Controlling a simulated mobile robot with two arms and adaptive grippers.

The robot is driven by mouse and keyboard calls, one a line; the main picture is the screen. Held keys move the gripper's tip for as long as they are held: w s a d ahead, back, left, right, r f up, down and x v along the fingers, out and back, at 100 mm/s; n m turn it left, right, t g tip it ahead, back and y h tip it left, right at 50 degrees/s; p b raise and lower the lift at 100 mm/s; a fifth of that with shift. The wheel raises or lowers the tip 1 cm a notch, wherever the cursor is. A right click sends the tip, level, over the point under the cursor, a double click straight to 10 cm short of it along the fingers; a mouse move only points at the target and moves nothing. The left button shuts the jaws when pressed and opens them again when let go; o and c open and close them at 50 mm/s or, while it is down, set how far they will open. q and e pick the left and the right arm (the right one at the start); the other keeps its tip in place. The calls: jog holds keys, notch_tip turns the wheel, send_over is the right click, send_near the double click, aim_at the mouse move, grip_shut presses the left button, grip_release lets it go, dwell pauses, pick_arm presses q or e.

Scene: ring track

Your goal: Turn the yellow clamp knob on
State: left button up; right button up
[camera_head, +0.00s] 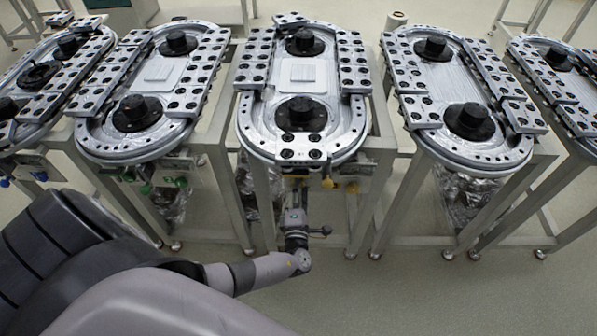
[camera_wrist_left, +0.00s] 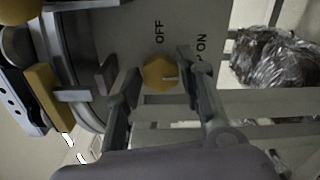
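The yellow clamp knob (camera_wrist_left: 160,74) shows in the left wrist view as a six-sided knob with a short pale mark on it. It sits on a grey panel (camera_wrist_left: 130,35) with the words OFF and ON printed beside it. My left gripper (camera_wrist_left: 163,86) is open, with one finger on each side of the knob; I cannot tell whether either finger touches it. In the head view my left gripper (camera_head: 293,207) is under the front end of the middle track (camera_head: 250,120), where I cannot make out the knob. My right gripper is not in view.
Yellow parts (camera_head: 327,183) sit under the middle track's front, right of my gripper. A yellow block (camera_wrist_left: 46,96) shows left of the knob in the wrist view. Table legs (camera_head: 265,205) stand close by. Foil-like wrapping (camera_wrist_left: 270,58) lies behind. Other tracks stand on both sides.

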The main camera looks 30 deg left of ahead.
pick_arm(q)
jog(key=o, duration=0.3)
jog(key=v, duration=1.2)
jog(key=shift+f, duration=0.1)
